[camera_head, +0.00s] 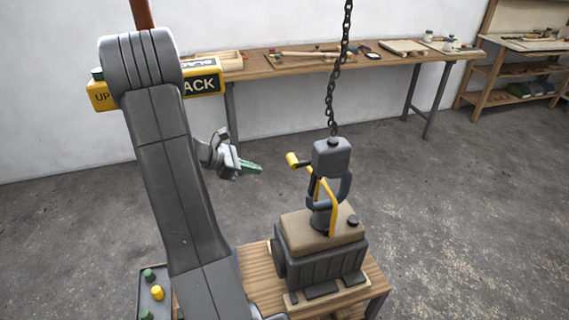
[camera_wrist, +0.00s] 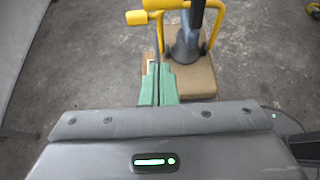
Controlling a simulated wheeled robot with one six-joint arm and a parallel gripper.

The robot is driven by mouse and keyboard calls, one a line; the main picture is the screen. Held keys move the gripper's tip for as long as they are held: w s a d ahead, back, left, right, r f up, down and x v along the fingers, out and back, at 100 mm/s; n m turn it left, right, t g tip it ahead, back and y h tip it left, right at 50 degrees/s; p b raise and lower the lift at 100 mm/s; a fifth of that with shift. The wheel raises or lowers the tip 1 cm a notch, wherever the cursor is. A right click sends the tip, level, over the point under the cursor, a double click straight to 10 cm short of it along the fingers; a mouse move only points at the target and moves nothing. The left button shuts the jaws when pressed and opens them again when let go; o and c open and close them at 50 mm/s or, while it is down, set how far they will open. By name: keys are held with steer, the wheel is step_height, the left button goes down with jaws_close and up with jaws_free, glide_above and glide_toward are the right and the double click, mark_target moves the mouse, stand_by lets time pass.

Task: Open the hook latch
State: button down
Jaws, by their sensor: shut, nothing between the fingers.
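The hook (camera_head: 341,190) hangs from a chain (camera_head: 338,60) by a grey block (camera_head: 332,157), low over a tan-topped dark machine. Its yellow latch (camera_head: 331,205) runs down across the hook's mouth, and a lever with a yellow grip (camera_head: 292,160) sticks out to the left. My gripper (camera_head: 258,169) is shut and empty, with green fingers, to the left of the yellow grip and apart from it. In the wrist view the green fingertips (camera_wrist: 158,72) are together, below the yellow grip (camera_wrist: 137,17); the yellow latch (camera_wrist: 214,28) shows at the upper right.
The dark machine (camera_head: 328,264) with its tan top stands on a wooden table (camera_head: 257,262). A button panel (camera_head: 150,290) is at the lower left. A workbench (camera_head: 290,66) with tools runs along the back wall. The concrete floor (camera_head: 460,210) at right is clear.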

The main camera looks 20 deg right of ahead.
steer(key=d+f+p, duration=0.1)
steer(key=d+p, duration=0.2)
steer(key=d, duration=0.6)
steer(key=shift+s+d, duration=0.2)
steer(key=shift+s, duration=0.05)
stand_by(0.4)
